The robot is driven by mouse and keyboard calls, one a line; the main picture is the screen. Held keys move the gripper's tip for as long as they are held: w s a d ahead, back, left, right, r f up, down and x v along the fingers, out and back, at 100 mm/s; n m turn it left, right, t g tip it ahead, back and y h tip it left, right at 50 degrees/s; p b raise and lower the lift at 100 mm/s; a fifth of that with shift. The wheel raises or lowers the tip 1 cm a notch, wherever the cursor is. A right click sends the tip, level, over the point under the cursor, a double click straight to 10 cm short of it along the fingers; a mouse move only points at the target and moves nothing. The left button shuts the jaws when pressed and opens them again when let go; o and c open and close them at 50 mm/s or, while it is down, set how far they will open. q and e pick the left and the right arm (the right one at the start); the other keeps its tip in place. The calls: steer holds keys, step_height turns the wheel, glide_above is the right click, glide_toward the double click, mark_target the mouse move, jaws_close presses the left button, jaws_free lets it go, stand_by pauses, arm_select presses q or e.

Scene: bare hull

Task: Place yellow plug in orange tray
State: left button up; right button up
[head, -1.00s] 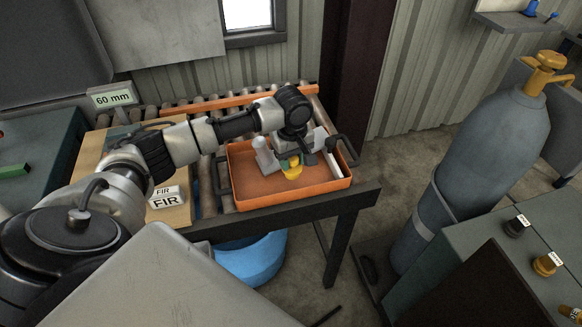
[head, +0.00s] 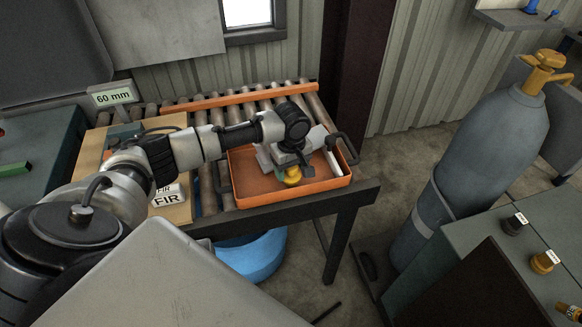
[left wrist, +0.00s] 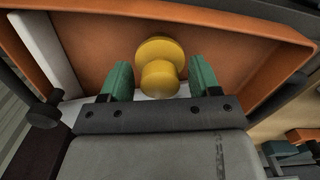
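The yellow plug (head: 292,177) is inside the orange tray (head: 305,193), near its front middle, and appears to stand on the tray floor. In the left wrist view the plug (left wrist: 160,72) shows a wide round flange and a narrower round knob. My left gripper (left wrist: 160,78) is open, with one green finger on each side of the plug and gaps between the fingers and it. In the head view my left gripper (head: 285,170) is over the tray, just behind the plug, and its fingers are partly hidden. My right gripper is not in view.
The tray, with black handles, sits on a roller conveyor (head: 205,178). A white strip (head: 333,163) lies along its right side. A wooden board with FIR blocks (head: 166,198) is left. A grey gas cylinder (head: 478,150) and a cabinet with labelled plugs (head: 543,262) stand right.

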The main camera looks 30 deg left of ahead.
arm_select(q)
step_height(320, 180, up, 12)
steer(key=shift+r+b, duration=0.15)
steer(key=shift+b, duration=0.3)
